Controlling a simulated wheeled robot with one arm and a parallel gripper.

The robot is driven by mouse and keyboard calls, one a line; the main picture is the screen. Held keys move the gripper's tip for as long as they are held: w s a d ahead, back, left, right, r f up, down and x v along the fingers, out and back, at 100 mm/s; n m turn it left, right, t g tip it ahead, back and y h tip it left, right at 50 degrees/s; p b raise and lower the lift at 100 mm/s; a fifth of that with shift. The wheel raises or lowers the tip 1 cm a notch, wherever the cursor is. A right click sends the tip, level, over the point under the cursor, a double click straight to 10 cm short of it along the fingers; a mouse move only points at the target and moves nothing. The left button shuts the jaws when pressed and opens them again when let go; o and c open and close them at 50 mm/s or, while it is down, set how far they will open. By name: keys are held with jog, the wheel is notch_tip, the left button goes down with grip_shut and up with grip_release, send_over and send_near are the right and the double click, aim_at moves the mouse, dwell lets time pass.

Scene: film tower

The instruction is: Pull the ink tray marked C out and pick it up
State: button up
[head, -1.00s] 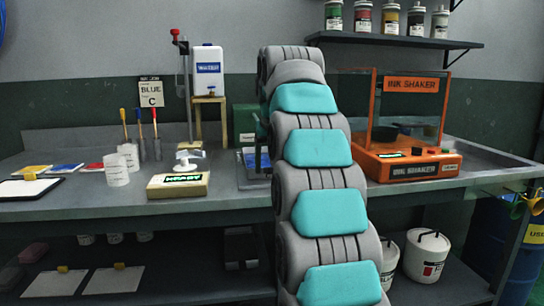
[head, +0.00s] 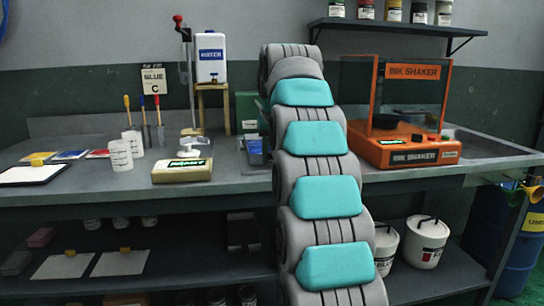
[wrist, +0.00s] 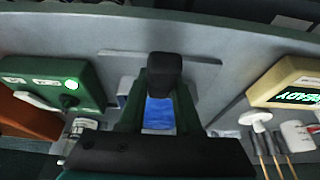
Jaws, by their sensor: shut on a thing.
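A blue ink tray (head: 254,146) lies on the bench beside a green box, partly hidden behind my arm in the head view. No letter on it is readable. The dark fingertips meet over the bench at the tray. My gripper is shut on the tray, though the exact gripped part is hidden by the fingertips. The head view does not show the fingertips, which are behind my arm.
A card reading BLUE C (head: 154,82) hangs on the wall. A cream device with a green display (head: 182,170) and white cups (head: 121,155) stand to the left. An orange ink shaker (head: 408,148) stands right of my arm. The green box (wrist: 52,82) is close in the wrist view.

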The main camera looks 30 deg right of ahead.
grip_shut()
